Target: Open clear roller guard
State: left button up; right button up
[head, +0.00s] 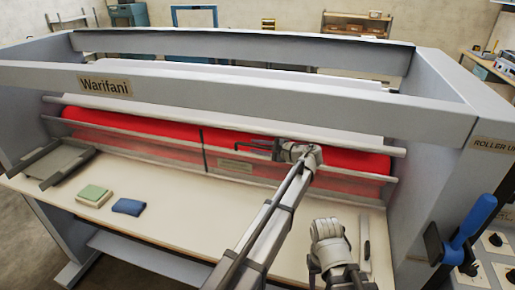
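The clear roller guard (140,147) is a long see-through panel in front of the red roller (120,121), with grey rails along its edges. It looks down over the roller front. A small label (235,166) sits near its middle. My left gripper (262,147) is in front of the guard, right of the dark middle upright, its dark fingers pointing left. I cannot tell whether it touches the guard or whether its fingers are open. My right gripper is not in view; a grey arm joint of mine shows at the bottom.
A grey tray (48,181), a green pad (94,196) and a blue cloth (128,207) lie on the left of the cream table (185,222). A blue-handled lever (470,229) and control panels stand at right. A grey crossbeam (230,93) spans above the guard.

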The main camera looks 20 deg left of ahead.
pick_arm(q)
grip_shut()
dwell(1.4)
